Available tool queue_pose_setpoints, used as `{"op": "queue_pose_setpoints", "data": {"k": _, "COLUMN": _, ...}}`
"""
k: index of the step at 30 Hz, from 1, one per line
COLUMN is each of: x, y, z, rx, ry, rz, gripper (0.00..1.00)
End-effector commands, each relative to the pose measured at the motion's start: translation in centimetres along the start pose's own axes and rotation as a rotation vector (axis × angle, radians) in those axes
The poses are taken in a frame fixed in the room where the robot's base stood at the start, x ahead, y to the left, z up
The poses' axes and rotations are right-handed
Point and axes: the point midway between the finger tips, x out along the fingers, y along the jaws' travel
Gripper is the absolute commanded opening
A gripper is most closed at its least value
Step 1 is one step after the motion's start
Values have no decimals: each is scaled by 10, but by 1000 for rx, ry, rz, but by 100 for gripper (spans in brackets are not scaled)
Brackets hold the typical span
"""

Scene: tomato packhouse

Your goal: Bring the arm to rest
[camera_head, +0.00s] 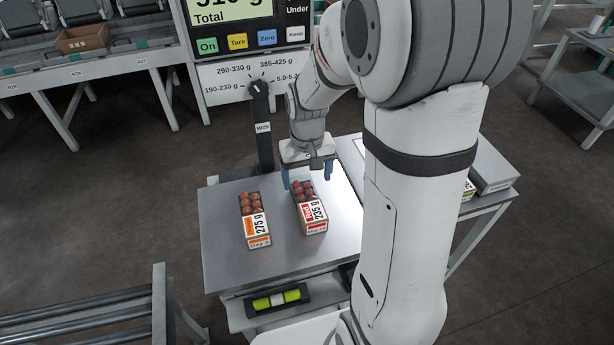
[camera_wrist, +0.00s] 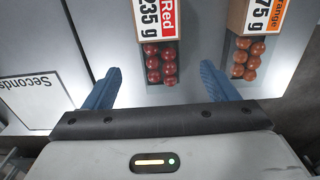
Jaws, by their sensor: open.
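My gripper (camera_head: 308,178) has blue fingers and hangs over the back of the metal weighing table (camera_head: 228,262). In the wrist view my gripper (camera_wrist: 160,84) is open, its two blue fingers wide apart with nothing held between them. A box of red tomatoes (camera_head: 312,216) labelled 235 g stands just in front of the gripper; in the wrist view the red tomato box (camera_wrist: 155,18) lies between the finger lines. My arm covers the right part of the table in the head view.
A box of orange tomatoes (camera_head: 256,230) labelled 275 g stands left of the red box. The scale display (camera_head: 240,20) and its dial panel (camera_head: 254,84) rise behind the table. A "Seconds" sign (camera_wrist: 38,98) shows in the wrist view. A roller rack (camera_head: 80,312) stands front left.

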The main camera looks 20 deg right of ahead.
Motion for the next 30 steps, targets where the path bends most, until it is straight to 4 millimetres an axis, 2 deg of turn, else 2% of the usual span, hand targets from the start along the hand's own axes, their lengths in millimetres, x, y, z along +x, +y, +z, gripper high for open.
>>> {"op": "queue_pose_setpoints", "data": {"k": 7, "x": 0, "y": 0, "z": 0, "rx": 0, "ry": 0, "rz": 0, "gripper": 80}}
{"op": "queue_pose_setpoints", "data": {"k": 10, "x": -12, "y": 0, "z": 4, "rx": 0, "ry": 8, "rz": 0, "gripper": 80}}
{"op": "queue_pose_setpoints", "data": {"k": 14, "x": -54, "y": -1, "z": 21, "rx": -1, "ry": 42, "rz": 1, "gripper": 80}}
{"op": "queue_pose_setpoints", "data": {"k": 18, "x": -115, "y": -2, "z": 53, "rx": -2, "ry": 96, "rz": 1, "gripper": 80}}
{"op": "queue_pose_setpoints", "data": {"k": 21, "x": -152, "y": -2, "z": 79, "rx": -2, "ry": 134, "rz": 2, "gripper": 80}}
{"op": "queue_pose_setpoints", "data": {"k": 25, "x": -188, "y": -3, "z": 109, "rx": -3, "ry": 176, "rz": 2, "gripper": 80}}
{"op": "queue_pose_setpoints", "data": {"k": 30, "x": -212, "y": -4, "z": 136, "rx": -4, "ry": 211, "rz": 2, "gripper": 80}}
